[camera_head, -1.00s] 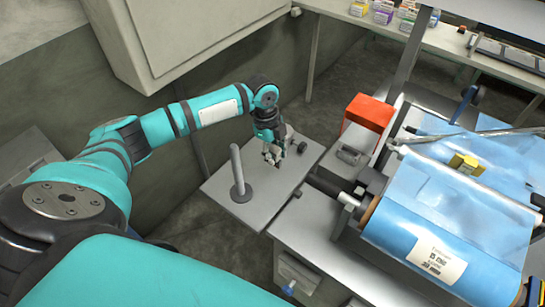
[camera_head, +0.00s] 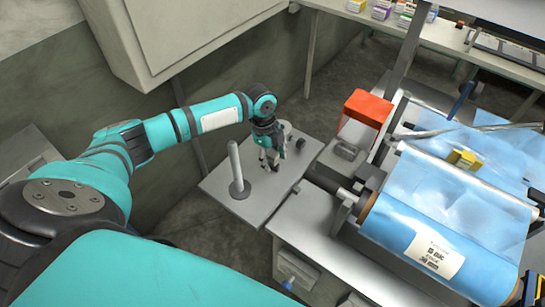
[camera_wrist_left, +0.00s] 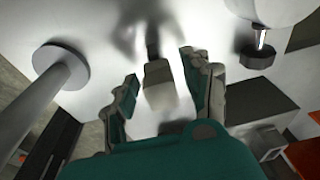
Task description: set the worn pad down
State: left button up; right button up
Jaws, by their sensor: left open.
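The worn pad (camera_wrist_left: 158,88) looks like a small off-white block with a darker stem behind it in the left wrist view. It lies between the fingers of my left gripper (camera_wrist_left: 160,92), with gaps showing beside it. My left gripper also shows in the head view (camera_head: 270,163), pointing down over the grey side table (camera_head: 252,208), right of an upright post on a round base (camera_head: 238,188). The fingers are apart. In the head view the pad is too small to tell apart from the fingertips. Whether the pad touches the tabletop is unclear. My right gripper is out of view.
A dark round knob (camera_head: 300,143) stands close right of the gripper; it shows in the wrist view (camera_wrist_left: 257,59). An orange cover (camera_head: 368,107) and the blue film roll (camera_head: 430,235) are further right. The table's front part is clear.

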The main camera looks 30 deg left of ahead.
pick_arm(q)
jog(key=shift+r, duration=0.1)
notch_tip(320, 180, up, 12)
jog(key=a, duration=0.2)
jog(key=shift+s, duration=0.2)
jog(key=shift+d, duration=0.1)
dwell(0.4)
